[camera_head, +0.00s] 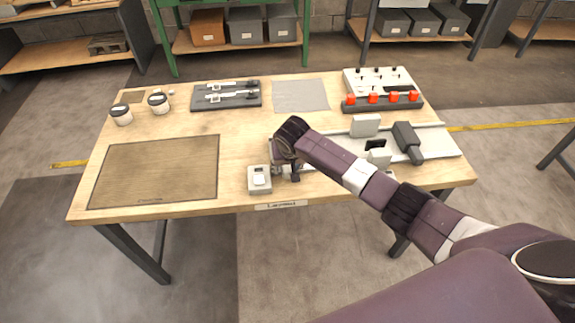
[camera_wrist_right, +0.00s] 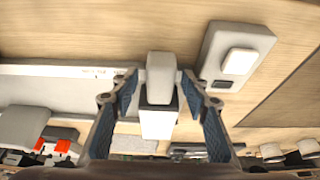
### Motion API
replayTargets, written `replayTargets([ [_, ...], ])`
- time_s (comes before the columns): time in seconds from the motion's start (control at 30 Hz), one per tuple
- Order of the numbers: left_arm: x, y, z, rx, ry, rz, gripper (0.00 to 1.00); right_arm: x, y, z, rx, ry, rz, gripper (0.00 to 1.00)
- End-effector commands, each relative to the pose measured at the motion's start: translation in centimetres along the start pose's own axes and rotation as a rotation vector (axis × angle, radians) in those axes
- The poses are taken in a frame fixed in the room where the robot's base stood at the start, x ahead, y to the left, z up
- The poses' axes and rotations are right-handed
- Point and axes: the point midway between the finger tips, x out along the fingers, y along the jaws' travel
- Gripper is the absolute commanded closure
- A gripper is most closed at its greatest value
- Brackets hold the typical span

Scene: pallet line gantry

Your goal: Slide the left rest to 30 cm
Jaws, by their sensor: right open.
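A pale block-shaped rest (camera_wrist_right: 160,78), which I take to be the left rest, stands at one end of the light rail (camera_wrist_right: 60,72) in the right wrist view. My right gripper (camera_head: 288,170) points down over the left end of the rail, which also shows in the head view (camera_head: 435,143). Its fingers are open, one on each side of the rest, with gaps still visible. In the head view the gripper and arm hide most of this rest. Small scale marks on the rail are too blurred to read. My left gripper is not in view.
A grey box with a white button (camera_head: 259,179) stands close beside the gripper. Light blocks (camera_head: 365,126) and a dark tool (camera_head: 407,142) are on the rail's right part. A panel with red knobs (camera_head: 382,101) stands behind. The brown mat (camera_head: 155,172) at left is clear.

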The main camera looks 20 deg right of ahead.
Motion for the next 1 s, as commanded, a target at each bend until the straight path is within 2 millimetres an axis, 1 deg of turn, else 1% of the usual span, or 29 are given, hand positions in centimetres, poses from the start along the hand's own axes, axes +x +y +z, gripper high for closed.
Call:
replayTargets([
  [0.17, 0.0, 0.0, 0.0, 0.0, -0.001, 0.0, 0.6, -1.0, 0.0, 0.0, 0.0, 0.001, -0.001, 0.58],
  [0.27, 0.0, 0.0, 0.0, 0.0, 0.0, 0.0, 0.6, -2.3, 0.0, -0.1, 0.0, 0.002, -0.002, 0.58],
  [0.5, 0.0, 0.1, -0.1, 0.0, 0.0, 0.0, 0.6, -6.8, 0.0, -0.1, -0.001, 0.004, -0.003, 0.58],
  [0.7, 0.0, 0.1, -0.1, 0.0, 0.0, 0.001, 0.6, -10.1, -0.1, -0.1, 0.0, 0.002, -0.002, 0.58],
  [0.83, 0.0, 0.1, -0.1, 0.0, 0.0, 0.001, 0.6, -11.3, -0.1, 0.0, 0.0, 0.001, -0.002, 0.58],
  [1.0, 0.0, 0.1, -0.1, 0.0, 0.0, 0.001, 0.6, -12.0, 0.0, 0.0, 0.0, 0.0, 0.0, 0.58],
])
